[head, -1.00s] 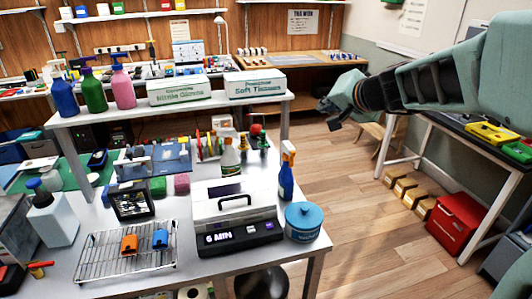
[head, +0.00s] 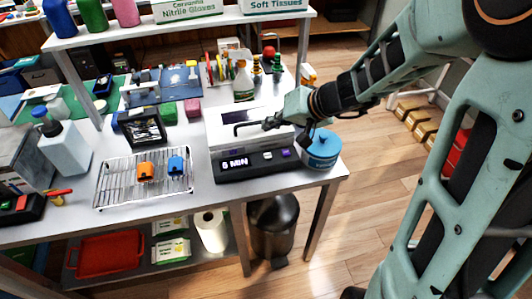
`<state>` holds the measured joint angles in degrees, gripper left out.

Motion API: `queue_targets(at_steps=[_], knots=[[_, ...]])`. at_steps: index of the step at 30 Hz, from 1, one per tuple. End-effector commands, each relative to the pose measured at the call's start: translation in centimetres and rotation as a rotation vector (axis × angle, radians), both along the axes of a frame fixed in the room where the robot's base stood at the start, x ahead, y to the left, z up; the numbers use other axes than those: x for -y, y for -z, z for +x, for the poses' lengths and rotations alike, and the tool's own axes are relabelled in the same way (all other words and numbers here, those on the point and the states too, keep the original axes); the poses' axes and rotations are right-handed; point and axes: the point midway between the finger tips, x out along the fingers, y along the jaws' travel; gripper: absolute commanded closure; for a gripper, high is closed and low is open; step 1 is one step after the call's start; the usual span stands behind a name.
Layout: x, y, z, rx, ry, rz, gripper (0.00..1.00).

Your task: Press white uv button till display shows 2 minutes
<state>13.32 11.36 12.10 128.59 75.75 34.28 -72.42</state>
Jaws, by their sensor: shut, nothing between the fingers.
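The white UV box (head: 222,133) stands on the workbench with its lid down and a dark handle on top. Its dark front panel (head: 252,164) has a lit display (head: 234,163) that reads what looks like 5 or 6 MIN. A small white button (head: 267,156) shows to the right of the display, with a purple one (head: 286,153) further right. My gripper (head: 270,124) is shut and empty. It appears above the right part of the box, near the lid handle, and hides part of the lid. I cannot tell whether it touches the box.
A blue-lidded tub (head: 322,150) stands just right of the box, close under my arm. A wire rack (head: 110,190) with an orange and a blue item lies to the left.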

Motion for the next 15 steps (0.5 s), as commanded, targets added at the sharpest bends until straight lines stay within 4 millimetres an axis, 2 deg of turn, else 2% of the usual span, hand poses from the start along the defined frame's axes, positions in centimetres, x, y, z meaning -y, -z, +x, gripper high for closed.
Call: queue_targets(at_steps=[7,15], knots=[[0.0,1.0,0.0,-0.002,0.003,0.0,1.0],[0.0,4.9,0.0,-0.003,0.003,0.001,1.0]])
